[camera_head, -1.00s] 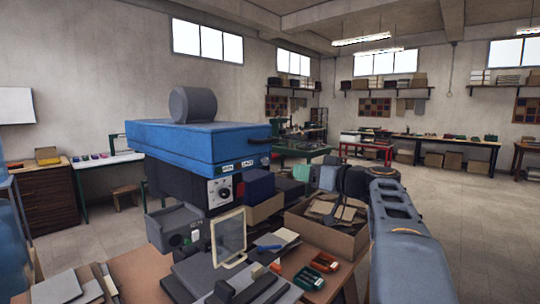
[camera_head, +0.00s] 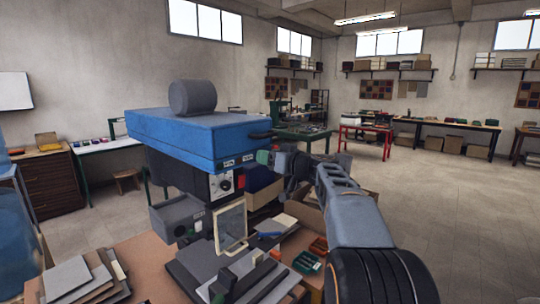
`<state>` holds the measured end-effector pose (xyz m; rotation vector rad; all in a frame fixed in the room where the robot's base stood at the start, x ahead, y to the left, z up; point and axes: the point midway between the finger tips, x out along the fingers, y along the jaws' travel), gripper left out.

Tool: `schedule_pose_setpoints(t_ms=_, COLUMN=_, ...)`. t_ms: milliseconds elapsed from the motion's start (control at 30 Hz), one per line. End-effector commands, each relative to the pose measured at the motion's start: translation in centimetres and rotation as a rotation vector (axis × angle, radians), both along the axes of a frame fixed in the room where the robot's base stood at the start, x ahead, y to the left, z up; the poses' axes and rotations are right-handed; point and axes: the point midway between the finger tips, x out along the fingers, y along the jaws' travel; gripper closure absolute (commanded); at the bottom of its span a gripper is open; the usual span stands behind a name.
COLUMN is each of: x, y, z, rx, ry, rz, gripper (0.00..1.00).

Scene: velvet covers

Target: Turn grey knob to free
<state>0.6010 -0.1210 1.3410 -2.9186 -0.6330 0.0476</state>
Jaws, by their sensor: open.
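A large grey cylinder (camera_head: 192,97) lies on top of the blue machine head (camera_head: 205,138). Below the head, a small dark round dial (camera_head: 225,184) sits on a pale plate with a red spot beside it. I cannot tell for certain which of these is the grey knob. Small labels on the head's front edge are too small to read. My gripper (camera_head: 275,160), at the end of my arm, is right of the dial and below the head's right corner. It looks apart from the dial and empty. Its fingertips are small and unclear against the dark background.
A dark handle (camera_head: 261,135) juts from the head's right side. A beige-framed panel (camera_head: 230,226) stands below the dial, beside a grey box (camera_head: 176,217). Grey blocks (camera_head: 245,280) and a green tray (camera_head: 307,262) lie on the bench. Open floor (camera_head: 450,215) is at the right.

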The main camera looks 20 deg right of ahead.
Motion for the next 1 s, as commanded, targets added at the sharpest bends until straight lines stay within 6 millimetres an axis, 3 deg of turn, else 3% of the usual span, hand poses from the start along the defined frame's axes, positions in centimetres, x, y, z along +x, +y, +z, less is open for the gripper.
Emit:
schedule_pose_setpoints(t_ms=233, x=0.05, y=0.01, z=-0.02, rx=0.0, ry=0.0, rz=0.0, gripper=0.47)
schedule_pose_setpoints(t_ms=767, x=0.02, y=0.02, z=-0.01, rx=0.0, ry=0.0, rz=0.0, gripper=0.96)
schedule_pose_setpoints(t_ms=1000, x=0.03, y=0.04, z=-0.13, rx=0.025, ry=0.011, rz=0.001, gripper=0.96)
